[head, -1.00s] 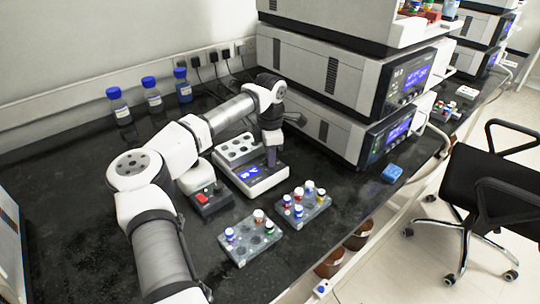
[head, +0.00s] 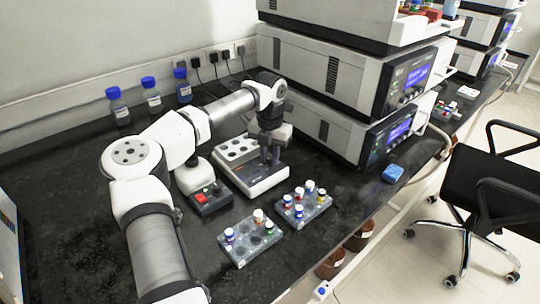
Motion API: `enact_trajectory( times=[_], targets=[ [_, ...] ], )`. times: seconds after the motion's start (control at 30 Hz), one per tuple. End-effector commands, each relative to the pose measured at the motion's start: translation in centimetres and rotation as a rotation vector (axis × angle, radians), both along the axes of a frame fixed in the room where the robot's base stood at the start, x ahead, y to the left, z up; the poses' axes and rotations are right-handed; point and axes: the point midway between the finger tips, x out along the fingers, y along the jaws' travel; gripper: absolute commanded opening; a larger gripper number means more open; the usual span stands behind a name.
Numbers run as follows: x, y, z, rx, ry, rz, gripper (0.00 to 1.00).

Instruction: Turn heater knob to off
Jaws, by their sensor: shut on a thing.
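The heater (head: 262,186) is a white block unit with round wells on top, standing on the dark bench. Its front display, lit blue earlier, now looks dark. My gripper (head: 270,161) points down at the right side of the heater's front. Its two fingers are shut at the place of the heater knob. The knob itself is hidden between the fingers, so its angle cannot be read.
A small device with a red switch (head: 203,196) stands left of the heater. Two grey vial racks (head: 236,258) (head: 318,211) are in front. Stacked instruments (head: 305,115) rise close on the right. Blue-capped bottles (head: 152,101) stand at the back left.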

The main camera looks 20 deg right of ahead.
Motion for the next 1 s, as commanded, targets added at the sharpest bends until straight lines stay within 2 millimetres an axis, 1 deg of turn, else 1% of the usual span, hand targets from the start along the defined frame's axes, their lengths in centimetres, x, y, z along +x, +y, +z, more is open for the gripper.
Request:
enact_trajectory(
  times=[0.2,0.43,0.7,1.0],
  targets=[
    [0.04,0.07,0.01,0.001,-0.001,0.163,0.0],
    [0.01,0.07,-0.01,0.001,0.0,0.28,0.0],
    [0.01,0.07,0.02,0.002,-0.001,0.338,0.0],
    [0.01,0.06,0.03,0.001,0.0,0.344,0.0]
  ],
)
